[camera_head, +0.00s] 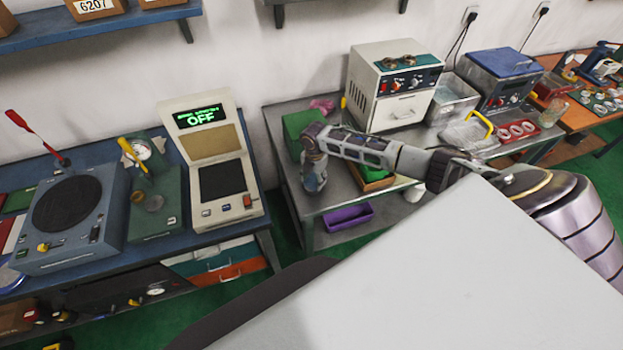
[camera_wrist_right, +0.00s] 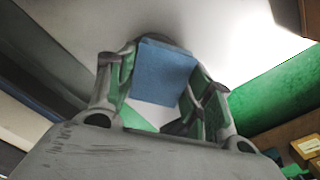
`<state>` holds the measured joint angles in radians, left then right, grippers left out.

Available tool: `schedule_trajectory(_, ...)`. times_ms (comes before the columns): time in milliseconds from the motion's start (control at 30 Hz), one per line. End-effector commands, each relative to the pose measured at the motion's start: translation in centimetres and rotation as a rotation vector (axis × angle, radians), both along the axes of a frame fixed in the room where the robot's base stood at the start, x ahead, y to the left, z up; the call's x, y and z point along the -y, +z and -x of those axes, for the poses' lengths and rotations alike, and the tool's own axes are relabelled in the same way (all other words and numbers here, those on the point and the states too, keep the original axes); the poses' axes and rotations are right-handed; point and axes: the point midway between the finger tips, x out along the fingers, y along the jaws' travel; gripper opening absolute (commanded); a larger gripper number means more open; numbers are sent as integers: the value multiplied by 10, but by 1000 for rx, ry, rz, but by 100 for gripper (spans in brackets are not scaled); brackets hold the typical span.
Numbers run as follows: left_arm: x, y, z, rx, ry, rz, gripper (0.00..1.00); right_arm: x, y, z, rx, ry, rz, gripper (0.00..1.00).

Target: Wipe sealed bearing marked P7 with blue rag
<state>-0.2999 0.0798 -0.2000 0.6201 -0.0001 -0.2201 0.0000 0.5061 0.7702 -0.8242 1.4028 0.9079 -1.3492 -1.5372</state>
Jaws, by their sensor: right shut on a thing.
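My right arm reaches in from the right in the head view. Its gripper (camera_head: 315,178) points down over the left end of the grey metal table. In the right wrist view the right gripper (camera_wrist_right: 163,95) is shut on the blue rag (camera_wrist_right: 165,68), which shows as a flat blue square between the fingers. The rag cannot be made out in the head view. No bearing marked P7 can be identified; markings on the rings are too small to read. My left gripper is not in view.
A green bin (camera_head: 298,122) stands close behind the right gripper. A white oven (camera_head: 393,85), a steel tank (camera_head: 452,100) and a red tray of rings (camera_head: 516,131) stand farther right. A console reading OFF (camera_head: 212,150) is on the blue bench. A purple bin (camera_head: 348,217) sits lower down.

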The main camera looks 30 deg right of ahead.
Motion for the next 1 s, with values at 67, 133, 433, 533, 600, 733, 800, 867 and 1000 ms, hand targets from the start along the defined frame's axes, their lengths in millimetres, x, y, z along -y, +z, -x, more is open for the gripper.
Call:
schedule_trajectory(67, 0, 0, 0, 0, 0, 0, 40, 4, -1, 2, -3, -1, 3, 32)
schedule_trajectory(133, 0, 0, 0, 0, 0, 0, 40, 6, -1, 2, -3, 0, 3, 32)
schedule_trajectory(433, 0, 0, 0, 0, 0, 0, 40, 7, 0, 2, -2, 0, 2, 32)
schedule_trajectory(533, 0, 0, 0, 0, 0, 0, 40, 7, 0, 2, -1, 0, 2, 32)
schedule_trajectory(600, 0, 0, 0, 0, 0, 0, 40, 7, 0, 2, -1, 0, 2, 32)
schedule_trajectory(733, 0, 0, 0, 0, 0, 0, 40, 5, 0, 1, -1, 0, 0, 32)
schedule_trajectory(800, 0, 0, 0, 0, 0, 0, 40, 3, 0, 0, -1, 0, 0, 32)
schedule_trajectory(867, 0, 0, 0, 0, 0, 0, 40, 1, 0, -1, 0, 0, 0, 32)
schedule_trajectory(1000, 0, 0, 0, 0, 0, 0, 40, -3, 0, -3, -1, 0, -1, 32)
